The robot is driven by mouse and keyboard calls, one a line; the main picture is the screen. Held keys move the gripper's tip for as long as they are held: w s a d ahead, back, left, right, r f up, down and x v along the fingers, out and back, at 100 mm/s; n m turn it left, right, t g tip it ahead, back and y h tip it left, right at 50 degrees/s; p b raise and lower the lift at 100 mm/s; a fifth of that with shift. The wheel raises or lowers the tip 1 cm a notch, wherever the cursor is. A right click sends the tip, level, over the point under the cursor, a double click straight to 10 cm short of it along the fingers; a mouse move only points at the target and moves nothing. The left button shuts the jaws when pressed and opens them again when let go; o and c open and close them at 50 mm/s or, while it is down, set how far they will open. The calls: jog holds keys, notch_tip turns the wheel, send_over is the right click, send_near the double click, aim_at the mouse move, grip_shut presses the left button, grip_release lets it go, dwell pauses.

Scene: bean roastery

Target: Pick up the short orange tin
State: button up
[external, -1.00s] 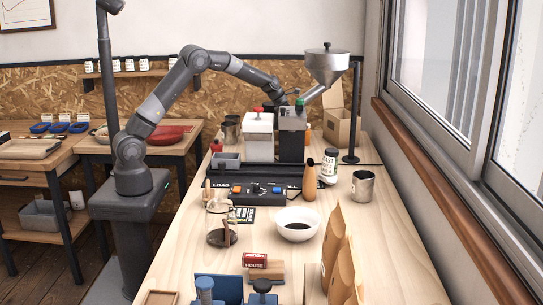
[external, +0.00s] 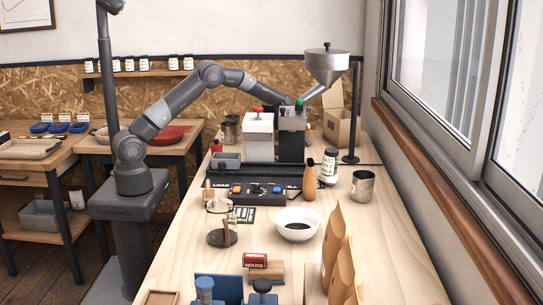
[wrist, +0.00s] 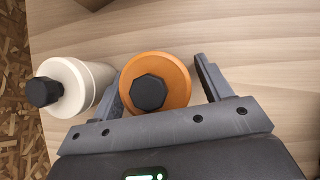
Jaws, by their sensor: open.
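The short orange tin (wrist: 177,75) stands upright in the wrist view, seen from above, with a black faceted cap on top. My gripper (wrist: 160,72) is open, with one finger on each side of the tin. The left finger is close to the tin's side; I cannot tell if it touches. A wider gap shows on the right. In the external view my gripper is mostly hidden behind the dark grinder, where a small orange sliver (external: 308,134) shows, probably the tin.
A white bottle with a black cap (wrist: 75,88) stands just left of my left finger. The dark grinder with a green knob (external: 292,135) and a white one with a red knob (external: 258,137) stand in front. A metal hopper (external: 327,65) rises behind; a cardboard box (external: 341,127) is at right.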

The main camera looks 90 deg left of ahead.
jog(key=c, duration=1.1)
